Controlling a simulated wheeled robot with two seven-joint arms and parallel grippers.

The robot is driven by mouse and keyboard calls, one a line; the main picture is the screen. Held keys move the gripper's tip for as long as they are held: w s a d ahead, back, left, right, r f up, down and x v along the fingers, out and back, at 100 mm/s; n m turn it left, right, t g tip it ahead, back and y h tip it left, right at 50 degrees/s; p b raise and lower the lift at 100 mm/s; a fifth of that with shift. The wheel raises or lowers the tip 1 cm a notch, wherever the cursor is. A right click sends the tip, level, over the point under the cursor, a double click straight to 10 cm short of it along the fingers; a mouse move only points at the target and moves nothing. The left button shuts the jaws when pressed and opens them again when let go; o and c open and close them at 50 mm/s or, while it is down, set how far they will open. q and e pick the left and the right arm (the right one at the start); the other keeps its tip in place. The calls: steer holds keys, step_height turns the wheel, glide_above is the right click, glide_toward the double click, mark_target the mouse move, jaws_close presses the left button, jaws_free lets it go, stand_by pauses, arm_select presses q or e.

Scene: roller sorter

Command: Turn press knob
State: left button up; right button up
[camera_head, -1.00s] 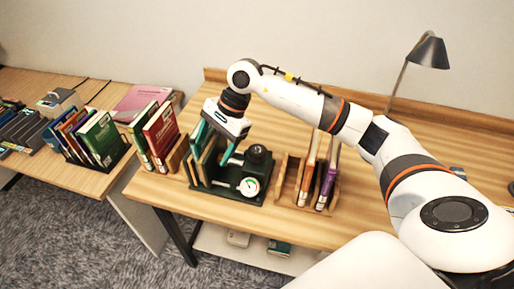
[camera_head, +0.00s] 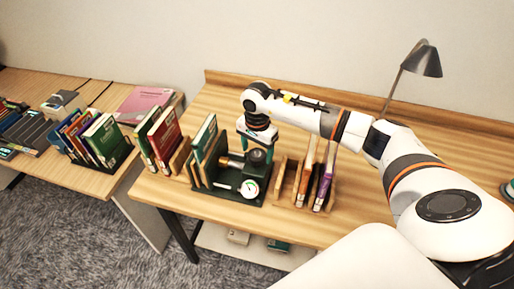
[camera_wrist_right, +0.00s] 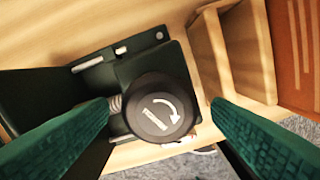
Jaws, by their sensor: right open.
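The press knob (camera_wrist_right: 161,106) is a round black knob with a white curved arrow, seen from above in the right wrist view. In the head view the knob (camera_head: 258,156) sits on top of the dark green press (camera_head: 247,193), which has a white dial on its front. My right gripper (camera_head: 254,137) is above the knob, pointing down. In the wrist view its two green fingers (camera_wrist_right: 162,118) are open, one on each side of the knob, apart from it. A green book (camera_head: 205,138) stands in the press at the left. My left gripper is not in view.
A wooden rack with several books (camera_head: 318,185) stands close on the right of the press. A red book (camera_head: 163,136) and others stand to its left. A lamp (camera_head: 421,60) is at the back right. The table behind the press is clear.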

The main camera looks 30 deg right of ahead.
steer(key=shift+f, duration=0.75)
steer(key=c, duration=1)
steer(key=shift+o, duration=0.2)
steer(key=shift+f+m+b, duration=0.15)
steer(key=shift+m+b, duration=1.2)
steer(key=shift+m, duration=0.05)
steer(key=m+b, duration=0.2)
steer(key=shift+m, duration=0.3)
steer(key=shift+r+m+b, duration=0.2)
steer(key=shift+m+b, duration=0.2)
steer(key=shift+m, duration=0.4)
steer(key=o, duration=1)
steer(key=shift+c, duration=0.2)
